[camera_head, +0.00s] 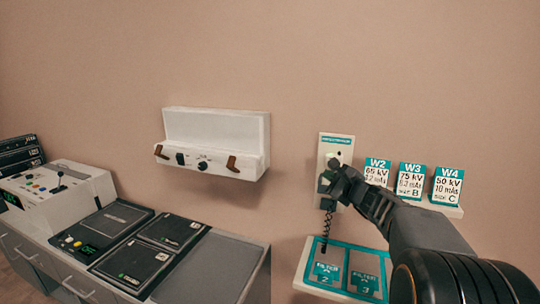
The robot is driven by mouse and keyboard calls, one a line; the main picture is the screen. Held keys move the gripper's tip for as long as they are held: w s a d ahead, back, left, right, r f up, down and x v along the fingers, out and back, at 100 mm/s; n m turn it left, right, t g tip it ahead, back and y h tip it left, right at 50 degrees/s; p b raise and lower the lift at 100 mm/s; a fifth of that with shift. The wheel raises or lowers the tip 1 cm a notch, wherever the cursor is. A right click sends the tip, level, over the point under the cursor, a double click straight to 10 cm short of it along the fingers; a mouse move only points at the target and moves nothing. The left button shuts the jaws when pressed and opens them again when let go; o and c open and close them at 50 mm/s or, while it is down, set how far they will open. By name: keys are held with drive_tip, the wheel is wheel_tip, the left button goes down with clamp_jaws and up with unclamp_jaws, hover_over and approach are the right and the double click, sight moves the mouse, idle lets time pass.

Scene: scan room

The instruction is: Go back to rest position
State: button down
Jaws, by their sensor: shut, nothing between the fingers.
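My arm reaches in from the lower right, and my gripper (334,181) is at the front of a white wall panel (337,146) with a teal label. The gripper is shut and I see nothing held in it. A dark green and black part (325,184) on the panel sits right beside the fingertips; I cannot tell whether they touch it. A coiled dark cord (326,222) hangs below the panel.
A teal-edged tray (309,270) with labelled plates lies below the gripper. Cards W2 (376,171), W3 (411,180) and W4 (447,185) stand on a small shelf at right. A white wall unit (216,140) hangs left. A console counter (223,266) fills the lower left.

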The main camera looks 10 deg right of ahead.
drive_tip(key=s+a+f+n+g+y, duration=0.1)
drive_tip(key=s+a+f+n+g, duration=0.75)
drive_tip(key=s+f+n, duration=0.3)
drive_tip(key=s+a+f+n+g+h, duration=0.1)
drive_tip(key=s+f+n+g+h, duration=0.1)
drive_tip(key=s+n, duration=0.4)
drive_tip(key=s+a+f+n+g+h, duration=0.2)
drive_tip(key=s+n, duration=0.3)
drive_tip(key=s, duration=0.5)
drive_tip(key=shift+s+f+n+h, duration=0.25)
drive_tip(key=shift+f+n+h, duration=0.1)
drive_tip(key=shift+h, duration=0.55)
